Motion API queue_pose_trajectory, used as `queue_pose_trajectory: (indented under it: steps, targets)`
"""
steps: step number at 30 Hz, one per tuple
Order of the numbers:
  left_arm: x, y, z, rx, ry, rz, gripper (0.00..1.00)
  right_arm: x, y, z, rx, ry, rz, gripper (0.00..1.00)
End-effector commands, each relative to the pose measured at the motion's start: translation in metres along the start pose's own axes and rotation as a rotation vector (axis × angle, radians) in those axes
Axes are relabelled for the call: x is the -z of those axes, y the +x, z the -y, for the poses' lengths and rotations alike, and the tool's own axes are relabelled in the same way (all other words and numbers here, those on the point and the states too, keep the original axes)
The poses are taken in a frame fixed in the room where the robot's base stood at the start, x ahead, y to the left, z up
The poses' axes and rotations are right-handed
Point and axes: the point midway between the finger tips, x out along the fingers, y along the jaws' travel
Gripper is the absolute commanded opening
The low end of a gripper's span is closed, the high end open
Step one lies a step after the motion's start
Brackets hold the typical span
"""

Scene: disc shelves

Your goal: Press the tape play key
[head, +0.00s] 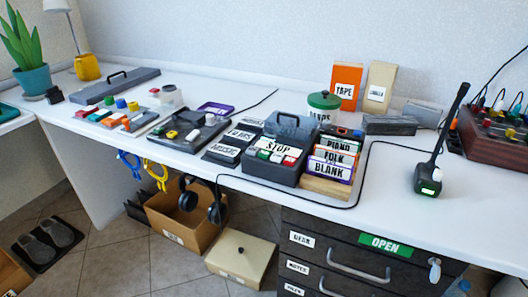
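A dark grey tape machine (287,127) with a carry handle stands on the white desk, right of the middle. A white label reading STOP lies across its front top. Below the label is a row of small keys (277,157) in green, white and red. The keys are too small to read, so I cannot tell which is play or whether any is pressed down. Neither of my grippers shows in the head view, and nothing is seen touching the machine.
A wooden rack (325,187) of labelled cassettes stands close against the machine's right side. Labelled dark boxes (222,152) sit to its left. A black cable (362,180) runs along the desk front. A handheld radio (428,180) stands at right.

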Motion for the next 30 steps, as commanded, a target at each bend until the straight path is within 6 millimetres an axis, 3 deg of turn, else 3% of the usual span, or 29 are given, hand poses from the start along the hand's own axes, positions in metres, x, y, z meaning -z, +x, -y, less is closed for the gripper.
queue_pose_trajectory:
  steps: [6,16,30]
  targets:
    - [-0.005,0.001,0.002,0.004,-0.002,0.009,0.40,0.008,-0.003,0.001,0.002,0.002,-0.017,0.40]
    - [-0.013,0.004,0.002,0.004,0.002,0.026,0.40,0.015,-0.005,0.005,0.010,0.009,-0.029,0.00]
    - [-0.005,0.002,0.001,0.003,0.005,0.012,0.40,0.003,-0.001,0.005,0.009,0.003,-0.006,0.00]
